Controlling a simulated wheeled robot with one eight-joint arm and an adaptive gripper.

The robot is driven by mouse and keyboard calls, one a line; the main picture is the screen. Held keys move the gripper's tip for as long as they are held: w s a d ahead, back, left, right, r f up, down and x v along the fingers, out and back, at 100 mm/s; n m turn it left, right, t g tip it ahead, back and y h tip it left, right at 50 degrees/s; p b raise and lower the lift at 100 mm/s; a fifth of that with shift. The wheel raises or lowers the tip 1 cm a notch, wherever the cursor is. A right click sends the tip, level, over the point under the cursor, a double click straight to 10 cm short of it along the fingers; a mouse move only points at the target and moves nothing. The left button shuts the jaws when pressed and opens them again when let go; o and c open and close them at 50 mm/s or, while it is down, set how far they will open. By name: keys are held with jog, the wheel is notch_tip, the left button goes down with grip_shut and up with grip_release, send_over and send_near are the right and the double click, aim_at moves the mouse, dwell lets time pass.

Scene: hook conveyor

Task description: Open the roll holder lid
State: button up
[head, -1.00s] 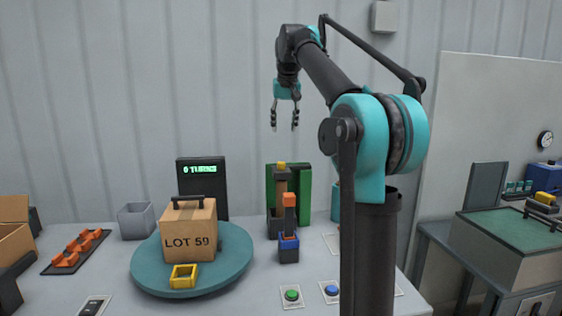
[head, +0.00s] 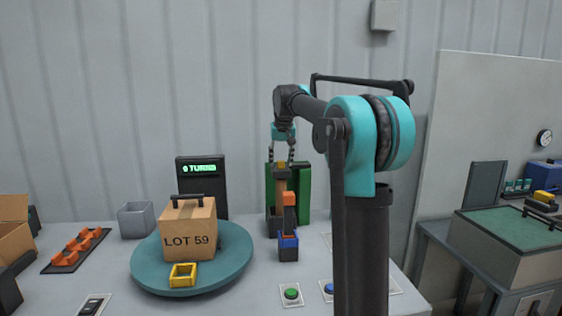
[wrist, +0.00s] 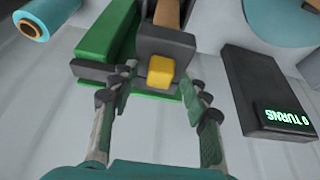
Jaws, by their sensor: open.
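The roll holder is most likely the green-backed unit (head: 272,187) behind the turntable's right side, with a dark block and a small yellow tab (head: 281,164) at its top. In the wrist view the yellow tab (wrist: 160,72) sits on the front of a dark grey lid-like block (wrist: 165,45), beside the green body (wrist: 105,40). The lid looks shut, though I cannot be sure. My gripper (head: 284,152) is above the unit, pointing down. In the wrist view its open fingers (wrist: 158,92) straddle the space just short of the yellow tab, with nothing between them.
A teal turntable (head: 230,262) carries a box marked LOT 59 (head: 188,230) and a yellow frame (head: 182,274). A dark display (head: 203,188) reads 0 TURNS. A blue roll (wrist: 40,14) shows in the wrist view.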

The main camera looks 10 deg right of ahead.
jog(key=shift+f, duration=0.1)
jog(key=shift+c, duration=0.5)
grip_shut()
